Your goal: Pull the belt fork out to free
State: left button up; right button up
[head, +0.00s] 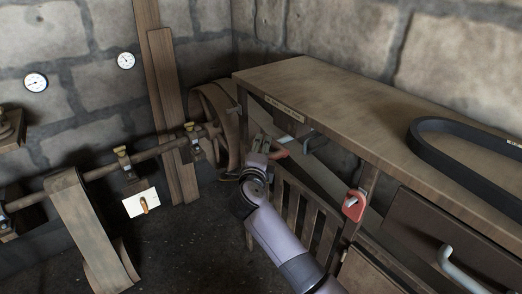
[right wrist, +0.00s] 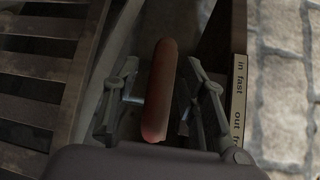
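The belt fork's red handle (head: 281,154) sticks out below the front edge of the wooden bench, near its far left end. It also shows in the right wrist view (right wrist: 160,92), upright in the picture. My right gripper (head: 262,146) is at the handle. In the right wrist view its two fingers (right wrist: 160,100) stand apart on either side of the handle, with a gap visible on both sides. A label strip (right wrist: 238,100) beside it reads "in fast" and "out", the rest cut off. The fork's far end is hidden. My left gripper is not in view.
The bench top (head: 310,90) carries a black belt loop (head: 430,150). A slatted wooden guard (head: 305,215) stands below it, close to my right arm. A red tag-like part (head: 354,205) hangs at the bench front. A wooden pulley (head: 215,115) and shaft (head: 95,173) are at left.

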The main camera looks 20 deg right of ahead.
jog(key=shift+c, duration=0.6)
grip_shut()
